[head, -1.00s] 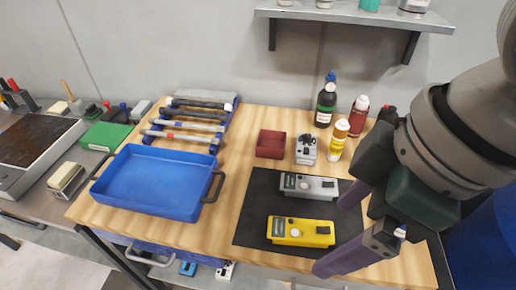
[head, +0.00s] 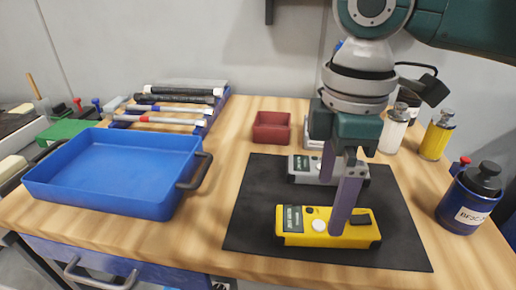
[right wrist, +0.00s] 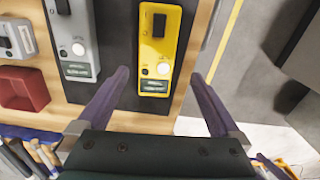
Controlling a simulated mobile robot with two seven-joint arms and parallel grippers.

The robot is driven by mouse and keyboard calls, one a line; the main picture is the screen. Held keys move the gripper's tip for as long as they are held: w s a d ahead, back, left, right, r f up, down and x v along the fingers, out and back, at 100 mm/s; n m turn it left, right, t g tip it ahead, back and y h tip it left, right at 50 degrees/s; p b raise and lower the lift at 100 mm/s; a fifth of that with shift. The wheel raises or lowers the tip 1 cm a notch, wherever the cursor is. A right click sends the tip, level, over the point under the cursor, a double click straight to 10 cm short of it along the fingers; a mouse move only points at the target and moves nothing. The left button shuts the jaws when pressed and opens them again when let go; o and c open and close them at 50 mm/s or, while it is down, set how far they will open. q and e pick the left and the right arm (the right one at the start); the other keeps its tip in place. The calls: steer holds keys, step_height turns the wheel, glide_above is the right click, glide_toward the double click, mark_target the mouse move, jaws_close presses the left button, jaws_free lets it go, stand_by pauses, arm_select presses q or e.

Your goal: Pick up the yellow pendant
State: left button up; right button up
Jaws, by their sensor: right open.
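The yellow pendant (head: 296,239) lies flat on the black mat (head: 250,205) near the front of the table. It has a dark label, a white round knob and a black switch. My right gripper (head: 331,208) is open and points down over it; the near finger hides part of it. In the right wrist view the yellow pendant (right wrist: 156,50) shows between the spread fingers (right wrist: 160,76), with no visible contact. A similar grey pendant (head: 305,172) lies behind it, partly hidden by the gripper. My left gripper is not in view.
A blue tray (head: 115,207) stands to the left, with a dark red box (head: 271,128) behind the mat. The wood between tray and mat is clear.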

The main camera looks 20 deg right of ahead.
mark_target(324, 221)
steer(key=f, duration=0.2)
steer(key=f+b, duration=0.1)
steer(key=f, duration=0.2)
steer(key=shift+w+d+f, duration=0.2)
steer(key=shift+f, duration=0.1)
steer(key=shift+r, duration=0.1)
jaws_close()
stand_by(0.5)
